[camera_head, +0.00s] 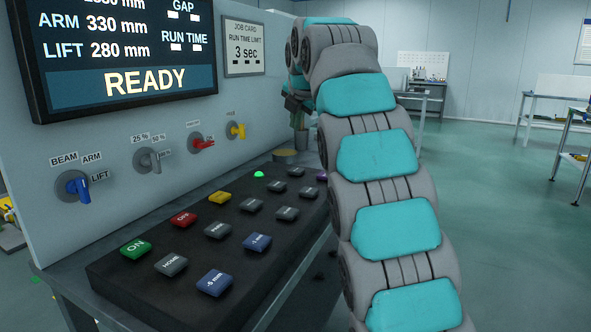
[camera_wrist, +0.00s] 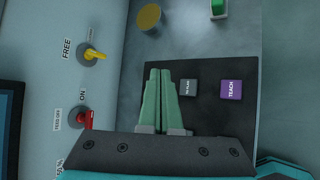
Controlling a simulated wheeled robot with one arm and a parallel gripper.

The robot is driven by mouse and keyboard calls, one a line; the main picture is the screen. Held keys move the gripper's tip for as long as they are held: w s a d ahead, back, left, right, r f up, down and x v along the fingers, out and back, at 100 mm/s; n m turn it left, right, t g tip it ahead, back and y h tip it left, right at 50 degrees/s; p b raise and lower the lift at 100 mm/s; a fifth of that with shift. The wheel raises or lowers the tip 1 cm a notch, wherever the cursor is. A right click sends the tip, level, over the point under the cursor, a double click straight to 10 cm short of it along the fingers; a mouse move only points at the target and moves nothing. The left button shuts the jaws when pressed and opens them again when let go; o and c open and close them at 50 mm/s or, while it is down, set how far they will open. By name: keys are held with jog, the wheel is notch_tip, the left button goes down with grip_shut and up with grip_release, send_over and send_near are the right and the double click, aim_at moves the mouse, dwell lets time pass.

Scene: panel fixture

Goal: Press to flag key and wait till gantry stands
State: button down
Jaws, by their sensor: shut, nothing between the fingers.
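The key panel (camera_head: 130,278) is a dark sloped box with several coloured and grey keys. In the wrist view a grey key (camera_wrist: 188,88) lies just right of my fingertips; its small label is too blurred to read surely. The purple TEACH key (camera_wrist: 231,90) is further right. My gripper (camera_wrist: 160,72) has its green fingers together, empty, over the panel's dark face; I cannot tell its height. In the head view my arm largely hides it. The display (camera_head: 130,60) reads READY, ARM 330 mm, LIFT 280 mm. No gantry is recognisable.
A job card (camera_head: 244,48) says run time limit 3 sec. Blue (camera_head: 74,187), grey, red (camera_head: 201,144) and yellow (camera_head: 237,131) selector knobs stick out of the upright panel. A green lamp (camera_head: 259,174) is lit on the key panel. Open floor lies right.

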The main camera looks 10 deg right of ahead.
aim_at(296, 171)
jog(key=shift+f, duration=0.1)
notch_tip(296, 171, down, 9)
jog(key=b, duration=0.6)
jog(key=shift+b, duration=0.35)
dwell(1.6)
jog(key=shift+f+b, duration=0.3)
jog(key=shift+b, duration=0.15)
